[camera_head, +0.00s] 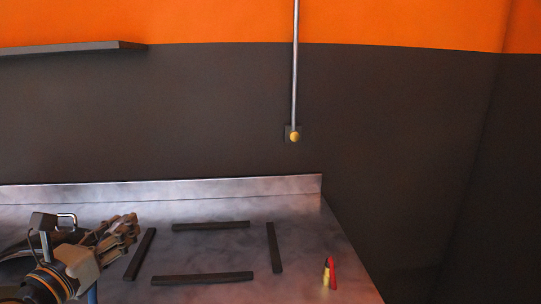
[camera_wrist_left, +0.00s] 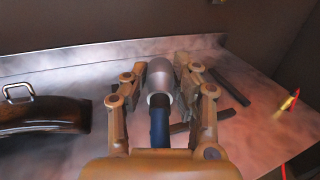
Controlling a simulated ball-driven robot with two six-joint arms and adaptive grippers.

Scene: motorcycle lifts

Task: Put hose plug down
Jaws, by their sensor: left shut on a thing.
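My left gripper (camera_head: 130,226) is over the left part of the metal bench in the head view. In the left wrist view, my left gripper (camera_wrist_left: 164,72) has its fingers on either side of the hose plug (camera_wrist_left: 158,82), a grey rounded cylinder with a pale collar, and is shut on it. A blue hose (camera_wrist_left: 159,126) runs from the plug back toward the palm. In the head view the plug is hidden by the fingers. I cannot tell whether the plug touches the bench. My right gripper is not in view.
Dark bars (camera_head: 202,279) outline a rectangle on the metal bench (camera_head: 205,247), with bare metal inside. A small red and yellow object (camera_head: 331,273) stands near the bench's right edge. A dark object with a metal handle (camera_wrist_left: 42,117) lies left of the gripper. A wall shelf (camera_head: 75,48) is upper left.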

